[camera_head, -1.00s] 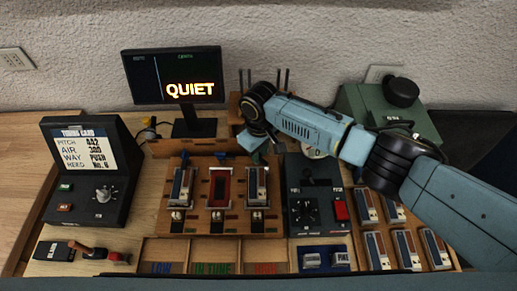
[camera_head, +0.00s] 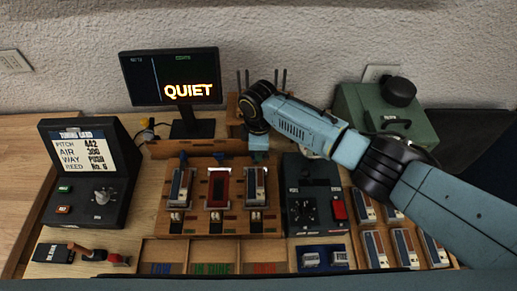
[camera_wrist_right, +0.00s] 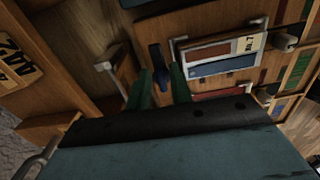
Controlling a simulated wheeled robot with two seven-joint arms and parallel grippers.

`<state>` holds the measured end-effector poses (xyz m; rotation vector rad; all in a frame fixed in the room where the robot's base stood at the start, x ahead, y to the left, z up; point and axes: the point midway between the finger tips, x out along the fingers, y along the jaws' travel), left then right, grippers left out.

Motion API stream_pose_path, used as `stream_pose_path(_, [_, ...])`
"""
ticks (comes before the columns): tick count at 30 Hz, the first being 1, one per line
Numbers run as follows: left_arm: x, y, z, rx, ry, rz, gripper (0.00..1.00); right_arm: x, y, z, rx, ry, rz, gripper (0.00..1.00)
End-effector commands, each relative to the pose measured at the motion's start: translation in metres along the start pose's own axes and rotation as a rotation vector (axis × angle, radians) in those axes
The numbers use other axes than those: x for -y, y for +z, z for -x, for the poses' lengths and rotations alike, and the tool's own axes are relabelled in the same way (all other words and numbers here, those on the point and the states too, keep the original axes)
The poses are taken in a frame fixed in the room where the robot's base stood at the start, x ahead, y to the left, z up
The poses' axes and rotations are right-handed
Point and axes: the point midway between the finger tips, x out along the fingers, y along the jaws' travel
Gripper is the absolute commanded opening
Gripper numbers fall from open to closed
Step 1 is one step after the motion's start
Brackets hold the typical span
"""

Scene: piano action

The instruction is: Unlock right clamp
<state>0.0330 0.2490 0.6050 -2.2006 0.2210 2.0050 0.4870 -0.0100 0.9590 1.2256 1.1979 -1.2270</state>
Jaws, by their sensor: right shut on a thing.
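The right clamp's blue lever (camera_wrist_right: 157,57) shows in the right wrist view between the green fingertips of my right gripper (camera_wrist_right: 162,76). The gripper is shut on it. In the head view my right gripper (camera_head: 258,152) points down at the back edge of the right reed block (camera_head: 255,187) and hides the clamp there. The same block shows in the wrist view with its label (camera_wrist_right: 222,55). Blue clamps stand behind the left block (camera_head: 181,187) and the red middle block (camera_head: 218,187). My left gripper is out of view.
The monitor (camera_head: 172,78) reads QUIET behind the wooden rack. A black control box (camera_head: 312,205) with a red switch stands right of the blocks. The tuning card box (camera_head: 88,170) is at left. A green case (camera_head: 385,115) sits at back right, under my forearm's far side.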

Motion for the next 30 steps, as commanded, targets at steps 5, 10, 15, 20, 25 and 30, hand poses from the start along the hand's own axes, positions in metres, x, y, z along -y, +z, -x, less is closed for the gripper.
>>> stream_pose_path(5, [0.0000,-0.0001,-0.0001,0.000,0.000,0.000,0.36,-0.0009,-0.0008,0.0010,-0.002,0.002,0.032,0.00])
stream_pose_path(10, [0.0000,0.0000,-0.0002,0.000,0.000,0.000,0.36,-0.0009,-0.0009,0.0010,-0.002,0.002,0.040,0.00])
stream_pose_path(15, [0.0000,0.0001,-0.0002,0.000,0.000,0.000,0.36,-0.0008,-0.0010,0.0010,-0.002,0.002,0.040,0.00])
stream_pose_path(20, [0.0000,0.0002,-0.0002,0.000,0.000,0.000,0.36,-0.0008,-0.0011,0.0010,-0.002,0.002,0.040,0.29])
stream_pose_path(25, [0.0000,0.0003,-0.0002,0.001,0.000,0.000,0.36,-0.0006,-0.0008,0.0007,-0.002,0.001,0.039,0.43])
stream_pose_path(30, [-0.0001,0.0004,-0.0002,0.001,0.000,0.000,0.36,-0.0004,-0.0005,0.0005,-0.001,0.001,0.039,0.43])
